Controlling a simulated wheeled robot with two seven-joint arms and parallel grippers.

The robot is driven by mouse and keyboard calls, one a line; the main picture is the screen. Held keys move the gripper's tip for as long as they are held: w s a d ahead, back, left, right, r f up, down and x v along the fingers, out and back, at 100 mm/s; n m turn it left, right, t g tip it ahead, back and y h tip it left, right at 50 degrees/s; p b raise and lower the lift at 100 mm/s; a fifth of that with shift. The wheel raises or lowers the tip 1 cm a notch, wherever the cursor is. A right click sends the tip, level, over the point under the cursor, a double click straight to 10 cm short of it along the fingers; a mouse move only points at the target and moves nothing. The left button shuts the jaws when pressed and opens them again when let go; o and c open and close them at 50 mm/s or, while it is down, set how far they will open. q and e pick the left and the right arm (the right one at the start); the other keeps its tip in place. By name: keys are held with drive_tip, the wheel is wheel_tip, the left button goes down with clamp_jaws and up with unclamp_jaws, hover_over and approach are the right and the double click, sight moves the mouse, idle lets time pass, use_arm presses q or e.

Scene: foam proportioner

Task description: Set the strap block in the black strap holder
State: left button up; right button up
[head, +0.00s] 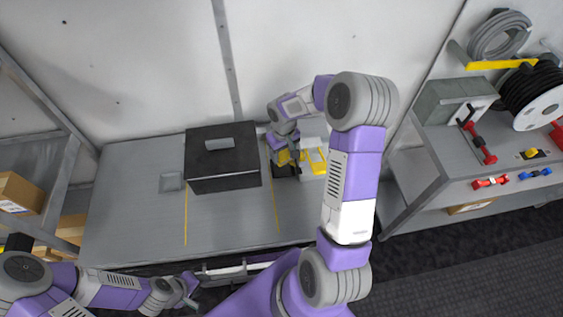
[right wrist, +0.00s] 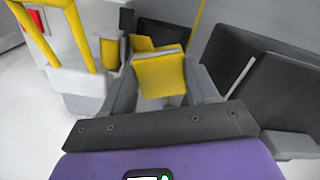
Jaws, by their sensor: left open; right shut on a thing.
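My right gripper (head: 284,156) is at the back of the bench, right of a large black box (head: 222,180). In the right wrist view its grey fingers close on a yellow block (right wrist: 160,76), which I take as the strap block; it also shows in the head view (head: 283,158). A small black piece (head: 282,171), perhaps the strap holder, sits just below it in the head view, partly hidden by the gripper. I cannot tell whether block and black piece touch. My left gripper (head: 186,287) is open and empty in front of the bench.
A white unit with yellow bars (head: 313,160) stands close to the right of my right gripper. It also shows in the right wrist view (right wrist: 85,80). The front of the bench (head: 225,222) is clear.

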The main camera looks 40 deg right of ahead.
sight(283, 160)
wheel_tip(283, 160, down, 6)
drive_tip(key=shift+r, duration=0.25)
drive_tip(key=o, duration=0.8)
drive_tip(key=shift+o, duration=0.2)
drive_tip(key=shift+r, duration=0.3)
wheel_tip(283, 160, up, 12)
drive_tip(key=shift+f+p, duration=0.2)
drive_tip(key=shift+p, duration=0.15)
